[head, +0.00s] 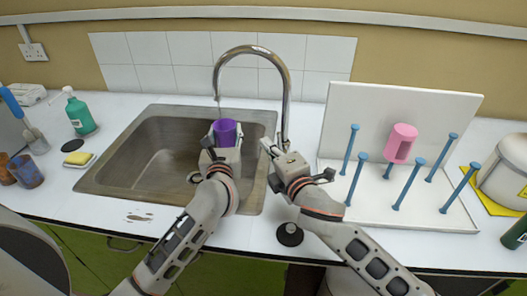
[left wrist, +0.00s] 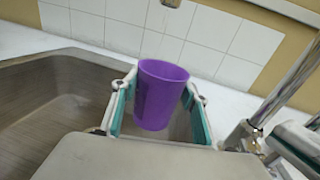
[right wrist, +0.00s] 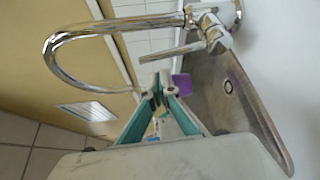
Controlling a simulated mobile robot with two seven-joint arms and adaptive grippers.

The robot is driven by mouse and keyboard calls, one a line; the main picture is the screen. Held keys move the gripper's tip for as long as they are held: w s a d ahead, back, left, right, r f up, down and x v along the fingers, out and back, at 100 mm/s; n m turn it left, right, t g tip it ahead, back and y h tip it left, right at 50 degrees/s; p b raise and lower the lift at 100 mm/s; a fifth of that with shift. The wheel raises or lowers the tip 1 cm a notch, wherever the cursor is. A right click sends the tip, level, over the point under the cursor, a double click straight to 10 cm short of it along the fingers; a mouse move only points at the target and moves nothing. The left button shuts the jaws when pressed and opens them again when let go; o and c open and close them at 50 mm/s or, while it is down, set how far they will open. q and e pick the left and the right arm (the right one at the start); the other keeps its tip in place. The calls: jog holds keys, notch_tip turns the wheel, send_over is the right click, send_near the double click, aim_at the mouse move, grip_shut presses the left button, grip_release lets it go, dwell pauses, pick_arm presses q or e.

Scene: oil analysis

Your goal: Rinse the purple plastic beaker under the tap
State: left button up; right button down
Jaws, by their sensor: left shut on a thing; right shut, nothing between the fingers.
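The purple plastic beaker (head: 226,133) is upright over the sink (head: 130,160), below the tap's spout. My left gripper (head: 222,143) is shut around its sides; the left wrist view shows the beaker (left wrist: 161,95) between both fingers. The chrome tap (head: 286,90) arches over the sink's back right. A thin streak below the spout looks like water; whether it enters the beaker is unclear. My right gripper (head: 272,147) is shut and empty beside the tap's base. In the right wrist view its fingertips are close to the tap's lever (right wrist: 170,51); contact cannot be told.
A white drying rack (head: 440,210) with blue pegs and a pink beaker (head: 400,143) stands right of the sink. A green bottle (head: 79,115) and a sponge dish (head: 78,160) are on the left. A black stopper (head: 289,234) lies in front of my right gripper.

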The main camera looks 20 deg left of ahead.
pick_arm(q)
jog(key=shift+d+r, duration=0.1)
jog(key=shift+d, duration=0.05)
pick_arm(e)
jog(key=shift+w+d+r, duration=0.1)
jog(key=shift+w+d, duration=0.1)
jog(key=shift+d, duration=0.25)
jog(key=shift+w+d+r, duration=0.1)
jog(key=shift+w+d, duration=0.05)
jog(key=shift+d, duration=0.3)
jog(key=shift+d, duration=0.1)
